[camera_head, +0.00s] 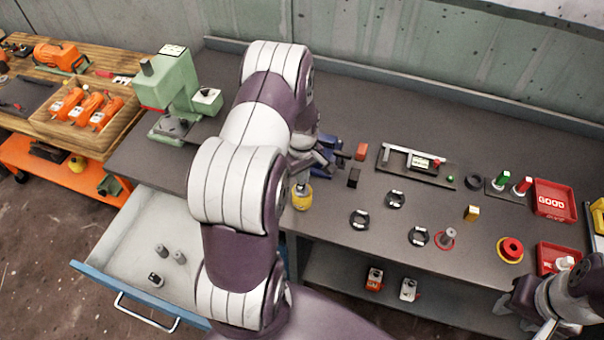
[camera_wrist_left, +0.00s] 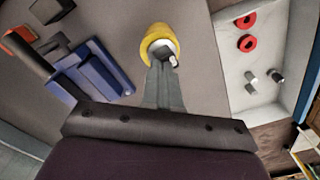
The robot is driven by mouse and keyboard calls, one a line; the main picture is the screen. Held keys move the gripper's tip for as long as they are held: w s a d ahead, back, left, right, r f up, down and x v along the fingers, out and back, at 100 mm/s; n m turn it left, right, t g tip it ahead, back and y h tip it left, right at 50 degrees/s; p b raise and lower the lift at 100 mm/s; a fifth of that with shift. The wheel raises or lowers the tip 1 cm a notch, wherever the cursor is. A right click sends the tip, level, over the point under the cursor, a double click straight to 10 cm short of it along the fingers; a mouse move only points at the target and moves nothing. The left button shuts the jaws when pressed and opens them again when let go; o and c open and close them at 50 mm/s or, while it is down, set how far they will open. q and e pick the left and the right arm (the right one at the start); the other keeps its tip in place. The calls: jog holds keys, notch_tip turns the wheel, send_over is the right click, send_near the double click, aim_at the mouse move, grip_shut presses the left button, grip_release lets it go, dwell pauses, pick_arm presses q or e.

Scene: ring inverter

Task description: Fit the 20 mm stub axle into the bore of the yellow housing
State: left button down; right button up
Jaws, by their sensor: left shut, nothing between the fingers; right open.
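The yellow housing (camera_head: 302,199) stands near the bench's front edge, beside the open drawer. In the left wrist view the housing (camera_wrist_left: 147,46) is right at my fingertips, with a pale grey piece at its opening. I cannot tell whether that piece is an axle in the bore. My left gripper (camera_wrist_left: 168,66) is shut and empty, its fingers reaching to the housing's rim. My right gripper (camera_head: 532,316) is open at the bottom right, partly cut off.
The open drawer (camera_head: 117,230) also holds a small dark piece (camera_head: 155,280) and red rings (camera_wrist_left: 246,42). A blue fixture (camera_wrist_left: 90,78) stands close to my left gripper. Black rings (camera_head: 396,199), a grey cylinder (camera_head: 446,239) and red trays (camera_head: 553,199) are further right. The bench's back is clear.

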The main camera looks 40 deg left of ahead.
pick_arm(q)
jog(key=shift+f, duration=0.3)
jog(key=shift+s, duration=0.1)
notch_tip(320, 180, up, 3)
jog(key=shift+r+p, duration=0.1)
jog(key=shift+p, duration=1.05)
jog(key=shift+r+b, duration=0.35)
notch_tip(320, 180, up, 12)
jog(key=b, duration=0.3)
jog(key=shift+f, duration=0.25)
